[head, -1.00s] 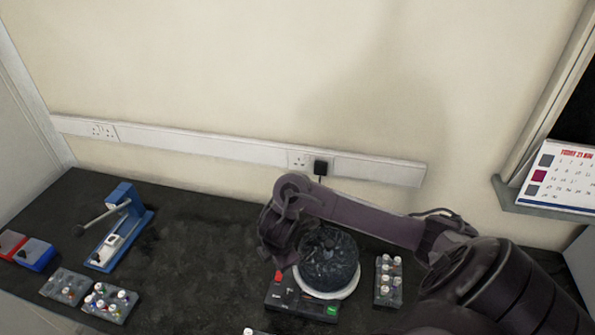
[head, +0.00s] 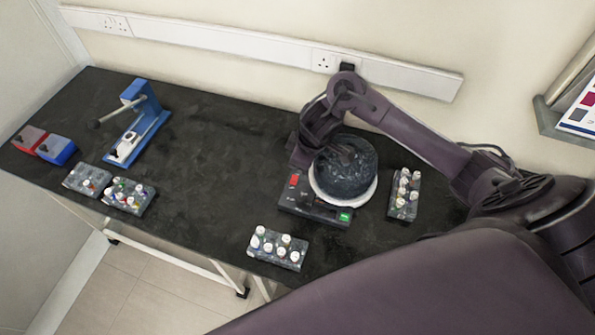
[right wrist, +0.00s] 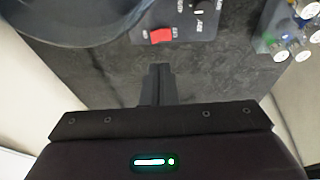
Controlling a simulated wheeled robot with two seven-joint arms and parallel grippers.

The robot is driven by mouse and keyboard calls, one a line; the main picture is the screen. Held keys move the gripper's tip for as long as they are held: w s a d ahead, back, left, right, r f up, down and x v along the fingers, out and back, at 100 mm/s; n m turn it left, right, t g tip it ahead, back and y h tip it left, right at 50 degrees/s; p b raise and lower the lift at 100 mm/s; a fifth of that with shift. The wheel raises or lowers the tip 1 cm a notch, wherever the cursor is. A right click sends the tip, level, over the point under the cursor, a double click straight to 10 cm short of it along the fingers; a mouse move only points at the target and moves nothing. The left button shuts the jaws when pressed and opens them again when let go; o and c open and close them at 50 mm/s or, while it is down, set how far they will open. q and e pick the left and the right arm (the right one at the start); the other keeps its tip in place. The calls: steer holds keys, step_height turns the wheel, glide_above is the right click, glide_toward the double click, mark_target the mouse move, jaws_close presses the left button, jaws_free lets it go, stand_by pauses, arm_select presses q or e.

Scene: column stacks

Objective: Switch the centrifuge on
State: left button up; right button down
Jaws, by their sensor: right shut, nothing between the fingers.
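The centrifuge (head: 345,165) has a dark round dome and a pale ring on a dark base, on the black bench. Its red switch (head: 294,180) is at the base's left end, and a small green panel (head: 344,217) is at the front right. In the right wrist view the red rocker switch (right wrist: 160,36) has ON at its left and OFF at its right. My right gripper (right wrist: 160,70) is shut and empty, with its fingertips apart from the switch in that picture. In the head view the right gripper (head: 300,160) hangs beside the dome, behind the switch. My left gripper is not in view.
A tube rack (head: 405,195) stands right of the centrifuge and another rack (head: 277,248) stands in front of it. Two racks, a blue press-like stand (head: 140,125) and red and blue boxes (head: 55,149) are at the left. The bench between is clear.

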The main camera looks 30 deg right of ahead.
mark_target(294, 176)
steer(key=x, duration=0.4)
steer(key=d+x, duration=0.1)
steer(key=x, duration=0.1)
steer(key=shift+s+f, duration=0.1)
steer(key=shift+f, duration=0.15)
